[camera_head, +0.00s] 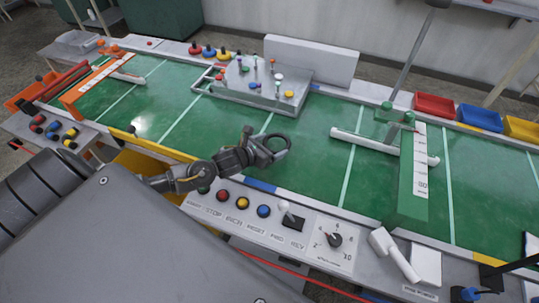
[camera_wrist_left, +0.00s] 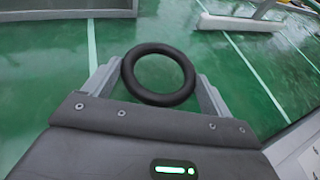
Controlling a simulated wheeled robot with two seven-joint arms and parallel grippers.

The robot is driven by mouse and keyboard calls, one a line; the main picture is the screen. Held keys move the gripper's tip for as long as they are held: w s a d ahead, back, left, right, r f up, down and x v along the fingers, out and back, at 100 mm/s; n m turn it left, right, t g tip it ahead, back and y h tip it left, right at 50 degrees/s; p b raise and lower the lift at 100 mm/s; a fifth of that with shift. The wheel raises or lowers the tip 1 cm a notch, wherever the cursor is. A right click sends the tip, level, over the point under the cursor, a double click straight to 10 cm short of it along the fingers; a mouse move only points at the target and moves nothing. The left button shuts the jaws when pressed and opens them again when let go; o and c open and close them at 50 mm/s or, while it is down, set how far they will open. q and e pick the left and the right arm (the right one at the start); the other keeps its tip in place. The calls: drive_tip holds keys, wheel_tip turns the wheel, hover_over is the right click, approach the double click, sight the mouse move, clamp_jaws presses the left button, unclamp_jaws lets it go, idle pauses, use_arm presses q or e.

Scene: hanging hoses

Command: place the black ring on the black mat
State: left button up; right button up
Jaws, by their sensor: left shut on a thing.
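The black ring (camera_head: 273,149) is held by my left gripper (camera_head: 258,150) above the green table surface in the head view. In the left wrist view the ring (camera_wrist_left: 158,74) sits between the two grey fingers of my left gripper (camera_wrist_left: 158,84), which are shut on it. The ring's opening shows green surface through it. I cannot make out the black mat for certain; a dark edge shows at the far right of the head view. My right gripper is not in view.
A control panel (camera_head: 300,236) with buttons and a dial lies along the near edge. A grey board with knobs (camera_head: 262,86) stands behind. Red (camera_head: 434,104) and blue (camera_head: 479,117) bins are at the back right.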

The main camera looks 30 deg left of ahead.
use_arm(q)
drive_tip(key=shift+a+f, duration=0.1)
drive_tip(key=f+b, duration=0.3)
drive_tip(key=f, duration=0.1)
drive_tip(key=shift+w+a+b, duration=0.2)
drive_tip(key=shift+a+b, duration=0.1)
drive_tip(key=shift+b, duration=0.05)
drive_tip(key=shift+r, duration=0.1)
drive_tip(key=o, duration=0.6)
drive_tip(key=shift+f, duration=0.2)
drive_tip(key=shift+c, duration=0.2)
drive_tip(key=o, duration=0.3)
drive_tip(key=shift+r, duration=0.15)
